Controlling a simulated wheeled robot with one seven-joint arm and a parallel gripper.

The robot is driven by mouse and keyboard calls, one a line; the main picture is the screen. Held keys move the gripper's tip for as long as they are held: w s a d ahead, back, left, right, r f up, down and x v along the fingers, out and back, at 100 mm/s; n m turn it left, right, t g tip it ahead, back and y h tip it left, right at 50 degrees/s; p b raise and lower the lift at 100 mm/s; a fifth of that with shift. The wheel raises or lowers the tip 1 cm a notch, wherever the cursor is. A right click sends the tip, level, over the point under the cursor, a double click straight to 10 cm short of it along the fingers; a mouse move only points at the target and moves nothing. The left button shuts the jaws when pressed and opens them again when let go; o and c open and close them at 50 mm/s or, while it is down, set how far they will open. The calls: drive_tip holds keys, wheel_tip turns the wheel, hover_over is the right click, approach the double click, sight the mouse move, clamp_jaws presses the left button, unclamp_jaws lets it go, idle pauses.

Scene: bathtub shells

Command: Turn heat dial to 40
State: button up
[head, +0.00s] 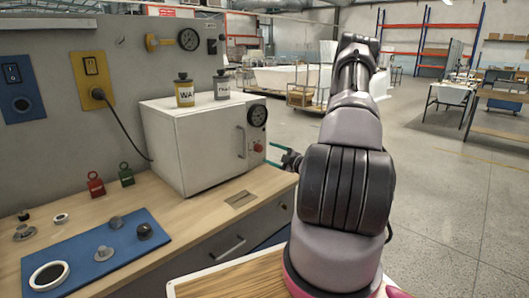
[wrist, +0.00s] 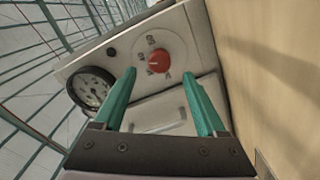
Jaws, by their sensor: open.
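The heat dial is a red knob (head: 258,148) on the front of a white box-shaped heater (head: 190,150) on the bench. In the wrist view the red dial (wrist: 159,61) sits on a white face with small printed marks around it, too blurred to read surely. My gripper (head: 270,155) has teal fingers and is open beside the heater front. In the wrist view my gripper (wrist: 159,73) has its fingertips on either side of the dial, with nothing held. Whether they touch the dial cannot be told.
A round gauge (head: 257,116) and a door handle (head: 241,142) are on the same heater front; the gauge (wrist: 91,87) is left of the fingers in the wrist view. Two canisters (head: 185,93) stand on top. A blue mat (head: 85,262) with knobs lies on the bench at left.

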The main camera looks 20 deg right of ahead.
drive_tip(key=shift+v, duration=2.7)
drive_tip(key=s+a+r+n+g+y, duration=0.2)
drive_tip(key=s+a+r+n+g, duration=0.15)
drive_tip(key=a+r+n, duration=0.45)
drive_tip(key=s+a+r+n+g+y, duration=0.25)
drive_tip(key=a+r+n+g, duration=0.35)
drive_tip(key=n, duration=0.5)
drive_tip(key=s+a+r+n+g+y, duration=0.1)
drive_tip(key=s+a+r+n+g, duration=0.3)
drive_tip(key=a+r+n, duration=0.35)
drive_tip(key=s+r+n+t+h, duration=0.2)
drive_tip(key=s+r+n+h, duration=0.3)
drive_tip(key=s+n, duration=0.3)
drive_tip(key=s+r+n+t+h, duration=0.1)
drive_tip(key=s+r+n+h, duration=0.3)
drive_tip(key=n, duration=1.3)
drive_tip(key=s+r, duration=0.2)
drive_tip(key=s, duration=0.2)
drive_tip(key=shift+r+t+h, duration=0.35)
drive_tip(key=shift+r, duration=0.05)
